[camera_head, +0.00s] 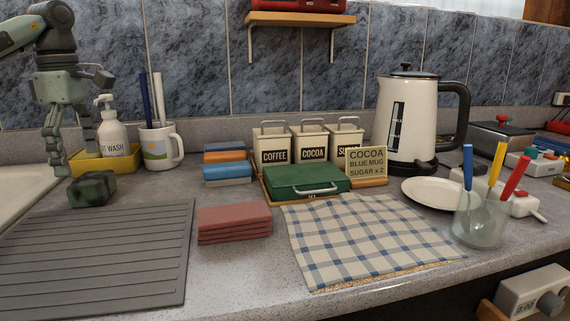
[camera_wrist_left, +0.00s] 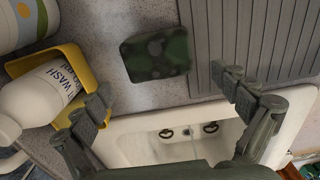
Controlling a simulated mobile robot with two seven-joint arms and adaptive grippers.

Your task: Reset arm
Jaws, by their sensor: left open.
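My left gripper (camera_head: 72,145) hangs at the far left in the head view, fingers pointing down. Its fingers are apart with nothing between them; in the left wrist view the gripper (camera_wrist_left: 166,97) is also empty. A dark green mottled block (camera_head: 92,188) lies on the counter just below and in front of the fingers. In the left wrist view the block (camera_wrist_left: 157,54) lies beyond the fingertips, apart from them. My right gripper is in neither view.
A yellow caddy (camera_head: 90,163) with a wash bottle (camera_head: 113,138) stands close beside the left gripper. A mug (camera_head: 160,150) with pens stands right of it. A white sink (camera_wrist_left: 150,125) and ribbed grey mat (camera_head: 95,255) border the block. Canisters, a kettle (camera_head: 410,110) and a checked cloth (camera_head: 370,235) lie further right.

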